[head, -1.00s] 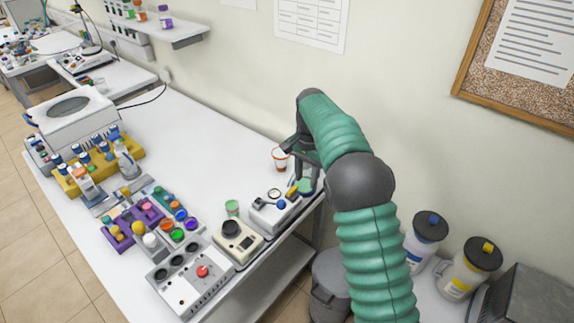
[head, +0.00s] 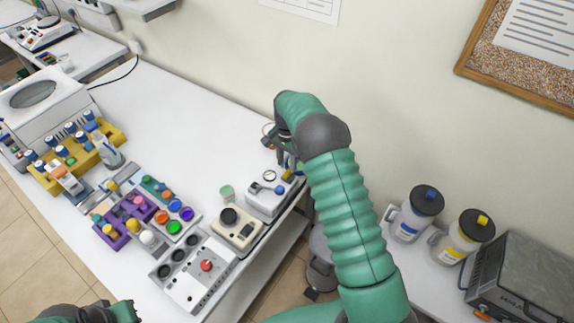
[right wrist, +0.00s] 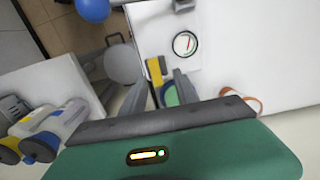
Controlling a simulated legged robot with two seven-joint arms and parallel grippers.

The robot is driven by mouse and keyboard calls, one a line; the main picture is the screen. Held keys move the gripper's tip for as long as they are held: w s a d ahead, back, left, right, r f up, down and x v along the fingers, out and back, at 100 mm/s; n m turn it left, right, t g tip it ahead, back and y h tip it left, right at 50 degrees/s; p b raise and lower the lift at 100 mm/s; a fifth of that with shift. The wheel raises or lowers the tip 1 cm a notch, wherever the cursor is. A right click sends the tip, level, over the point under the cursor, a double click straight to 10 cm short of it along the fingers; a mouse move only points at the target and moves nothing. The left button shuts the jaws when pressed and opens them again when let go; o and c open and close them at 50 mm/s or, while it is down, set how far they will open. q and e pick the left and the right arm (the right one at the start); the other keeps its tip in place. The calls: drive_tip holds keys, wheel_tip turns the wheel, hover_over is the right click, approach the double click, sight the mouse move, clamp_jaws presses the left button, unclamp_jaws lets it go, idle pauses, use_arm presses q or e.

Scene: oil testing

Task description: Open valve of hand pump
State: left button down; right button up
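The hand pump (head: 264,203) is a small white unit at the right edge of the white bench, with a round gauge (head: 270,175) and a blue ball knob (head: 280,189). A yellow part (head: 288,175) shows at its far end. My right gripper (head: 286,163) is just over that end, and my arm hides part of it. In the right wrist view, the gripper (right wrist: 163,88) is open, with its fingers apart on either side of the yellow part (right wrist: 155,72) and a green round part (right wrist: 171,96). Contact cannot be told. Part of my left arm shows at the bottom left; its fingers do not.
A beige device (head: 237,229) with a black knob and a white box (head: 193,270) with a red knob stand nearer. An orange-rimmed cup (right wrist: 240,99) is close beside my right gripper. The wall is behind; the bench's far middle is clear.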

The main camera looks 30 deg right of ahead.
sight(288, 172)
drive_tip(key=shift+f, duration=0.8)
drive_tip(key=shift+s+d+f, duration=0.1)
drive_tip(key=shift+s+f, duration=0.1)
drive_tip(key=shift+f, duration=0.15)
drive_tip(key=shift+s+f, duration=0.15)
drive_tip(key=shift+s, duration=0.15)
drive_tip(key=shift+w+f, duration=0.15)
drive_tip(key=shift+w, duration=0.1)
drive_tip(key=c, duration=0.5)
drive_tip(key=shift+s, duration=0.1)
clamp_jaws()
